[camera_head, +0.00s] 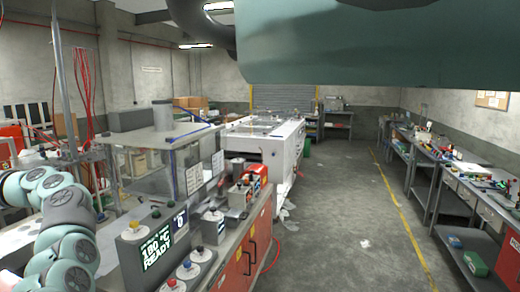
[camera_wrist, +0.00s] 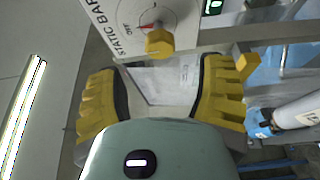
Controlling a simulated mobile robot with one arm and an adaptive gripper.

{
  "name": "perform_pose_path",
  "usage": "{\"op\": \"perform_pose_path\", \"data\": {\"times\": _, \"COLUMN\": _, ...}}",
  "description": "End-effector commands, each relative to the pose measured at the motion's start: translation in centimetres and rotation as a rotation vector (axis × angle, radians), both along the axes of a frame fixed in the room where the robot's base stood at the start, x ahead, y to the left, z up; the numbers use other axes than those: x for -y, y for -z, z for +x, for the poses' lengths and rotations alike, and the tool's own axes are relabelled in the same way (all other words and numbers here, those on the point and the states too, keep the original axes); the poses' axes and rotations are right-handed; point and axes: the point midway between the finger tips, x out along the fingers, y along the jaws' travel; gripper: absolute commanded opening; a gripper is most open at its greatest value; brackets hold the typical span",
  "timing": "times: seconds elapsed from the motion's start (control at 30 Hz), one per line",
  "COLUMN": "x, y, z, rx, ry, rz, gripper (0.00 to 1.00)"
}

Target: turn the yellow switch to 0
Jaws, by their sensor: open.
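In the wrist view, a yellow switch knob (camera_wrist: 159,42) stands out from a white round dial on a pale panel (camera_wrist: 105,22) lettered "STATIC BAR". "OFF" is printed beside the dial, and a red mark shows at the knob's left. The knob partly hides the dial, and I cannot read a 0 there. My gripper (camera_wrist: 157,92) is open, with its yellow ribbed fingers wide apart and nothing between them. The knob appears above the gap, apart from both fingers. In the head view my gripper is not visible; a small yellow knob (camera_head: 134,226) sits on a grey control box.
A clear-walled enclosure (camera_head: 165,165) stands behind. The wrist view shows a grey-white cylinder (camera_wrist: 298,110) with a blue end at right. The floor aisle (camera_head: 345,190) is mostly clear.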

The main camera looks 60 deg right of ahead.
Motion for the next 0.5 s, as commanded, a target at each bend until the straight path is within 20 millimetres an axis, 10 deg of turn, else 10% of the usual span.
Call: {"op": "perform_pose_path", "data": {"times": 0.5, "x": 2.6, "y": 0.0, "z": -2.6, "rx": -0.001, "ry": 0.006, "rz": 0.002, "gripper": 0.69}}
